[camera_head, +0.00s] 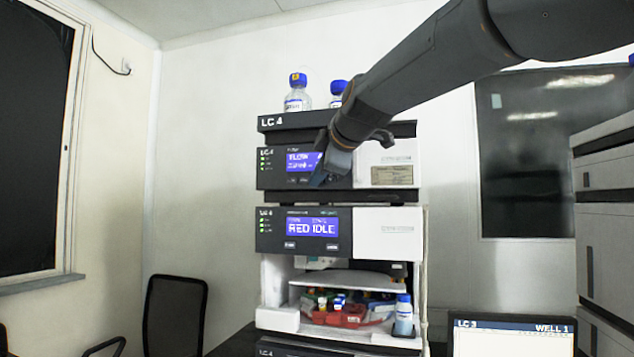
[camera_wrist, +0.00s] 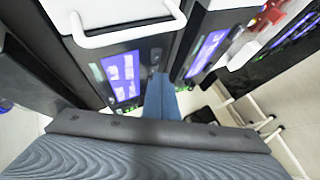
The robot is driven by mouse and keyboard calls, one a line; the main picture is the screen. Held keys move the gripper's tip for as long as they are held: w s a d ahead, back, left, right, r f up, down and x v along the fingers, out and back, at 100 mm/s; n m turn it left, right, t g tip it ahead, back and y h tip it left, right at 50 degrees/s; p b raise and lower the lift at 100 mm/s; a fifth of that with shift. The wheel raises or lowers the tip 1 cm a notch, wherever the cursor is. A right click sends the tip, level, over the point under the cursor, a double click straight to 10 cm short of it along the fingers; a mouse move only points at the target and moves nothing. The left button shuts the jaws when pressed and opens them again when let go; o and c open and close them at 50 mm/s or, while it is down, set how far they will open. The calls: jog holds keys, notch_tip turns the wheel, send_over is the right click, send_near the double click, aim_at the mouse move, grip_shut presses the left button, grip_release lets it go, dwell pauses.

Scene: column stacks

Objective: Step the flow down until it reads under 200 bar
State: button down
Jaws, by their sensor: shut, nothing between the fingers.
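The LC 4 stack stands in the middle of the head view. Its upper pump module (camera_head: 274,181) has a blue display (camera_head: 299,161) that reads FLOW, with a smaller line below it that I cannot read. My gripper (camera_head: 322,178) is shut and empty, its tip in front of the module at the display's lower right. It hides part of the panel there. In the wrist view the shut blue fingers (camera_wrist: 160,98) point at the front panels, between the lit display (camera_wrist: 122,76) and a second one. I cannot tell whether the tip touches the panel.
Below is a module (camera_head: 345,232) whose display reads RED IDLE. Under it an open bay holds a red tray (camera_head: 340,318) with vials. Capped bottles (camera_head: 297,95) stand on top. A screen (camera_head: 512,335) marked LC 3 WELL 1 is at lower right. A chair (camera_head: 175,315) is at left.

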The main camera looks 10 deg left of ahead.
dwell(0.6)
jog(key=shift+s+b, duration=0.35)
jog(key=shift+s, duration=0.35)
jog(key=shift+s, duration=0.1)
jog(key=shift+s+a+b, duration=0.15)
jog(key=shift+s+b, duration=0.05)
jog(key=shift+s, duration=1)
jog(key=shift+s+a+b, duration=0.1)
jog(key=shift+s+b, duration=0.1)
jog(key=shift+s, duration=1)
